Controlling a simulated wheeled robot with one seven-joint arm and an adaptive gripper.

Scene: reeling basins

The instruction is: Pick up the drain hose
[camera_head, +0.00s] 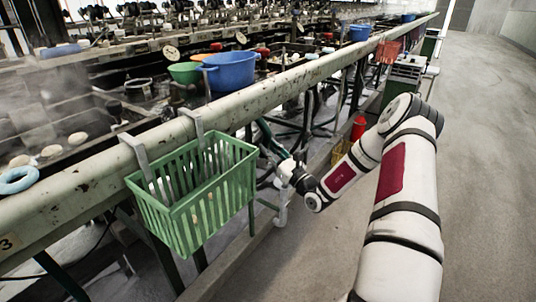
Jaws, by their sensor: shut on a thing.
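My gripper (286,174) is at the end of my arm, beside the right end of the green basket and below the long rail. It is small in the picture and its fingertips are hard to make out. A dark green hose (270,138), which looks like the drain hose, slants down from under the rail to my gripper. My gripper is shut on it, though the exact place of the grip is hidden. A pale pipe-like piece (282,212) shows just below the gripper; I cannot tell whether it belongs to the hose.
A green slatted basket (222,196) hangs from the long pale rail (90,190) by hooks. A blue basin (230,71) and a green bowl (184,73) stand behind the rail. A red object (358,128) is under the rail. The floor (480,150) at right is clear.

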